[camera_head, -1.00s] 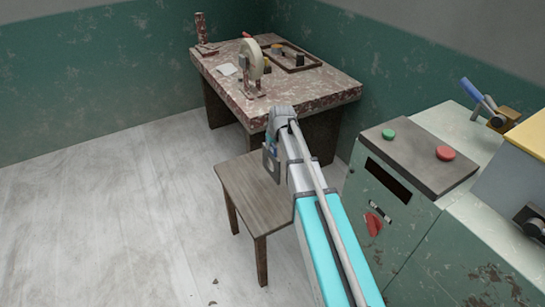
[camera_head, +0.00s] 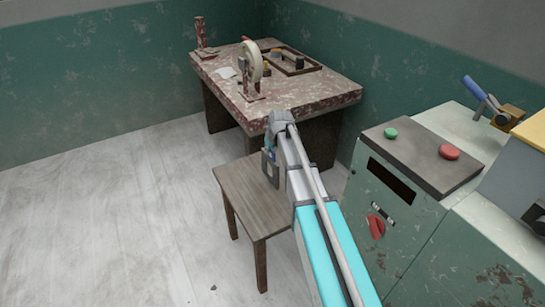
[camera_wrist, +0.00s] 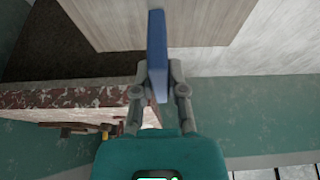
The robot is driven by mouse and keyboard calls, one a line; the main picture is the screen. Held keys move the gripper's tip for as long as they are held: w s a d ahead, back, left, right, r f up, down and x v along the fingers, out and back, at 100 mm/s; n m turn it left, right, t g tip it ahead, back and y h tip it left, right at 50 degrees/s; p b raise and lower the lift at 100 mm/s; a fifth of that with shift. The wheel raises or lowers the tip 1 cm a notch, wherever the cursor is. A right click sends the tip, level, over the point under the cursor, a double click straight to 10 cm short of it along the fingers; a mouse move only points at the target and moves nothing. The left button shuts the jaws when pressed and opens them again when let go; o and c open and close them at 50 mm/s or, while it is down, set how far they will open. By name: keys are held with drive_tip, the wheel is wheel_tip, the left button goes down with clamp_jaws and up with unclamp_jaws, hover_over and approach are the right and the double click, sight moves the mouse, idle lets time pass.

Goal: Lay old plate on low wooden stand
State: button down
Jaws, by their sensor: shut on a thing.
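My gripper (camera_wrist: 158,88) is shut on a flat blue piece, which I take to be the old plate (camera_wrist: 156,42). It is seen edge-on, so its face is hidden. The low wooden stand (camera_head: 252,200) is a brown, stool-like piece with thin legs, in front of the table. Its bare top (camera_wrist: 110,22) also shows in the wrist view, beyond the plate. In the head view my gripper (camera_head: 269,163) is over the stand's back right part, partly hidden by my arm. I cannot tell whether the plate touches the stand.
A worn reddish table (camera_head: 300,96) stands close behind the stand, with a pale wheel-like device (camera_head: 249,70) and a dark frame (camera_head: 292,62) on it. A green machine cabinet (camera_head: 390,225) stands to the right. The floor (camera_head: 110,220) to the left is clear.

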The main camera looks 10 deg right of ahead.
drive_tip(key=shift+f+b, duration=0.7)
drive_tip(key=shift+f, duration=0.4)
drive_tip(key=c, duration=0.7)
unclamp_jaws()
drive_tip(key=shift+r, duration=0.2)
drive_tip(key=p+v, duration=1.1)
drive_tip(key=v, duration=0.1)
drive_tip(key=shift+s, duration=0.15)
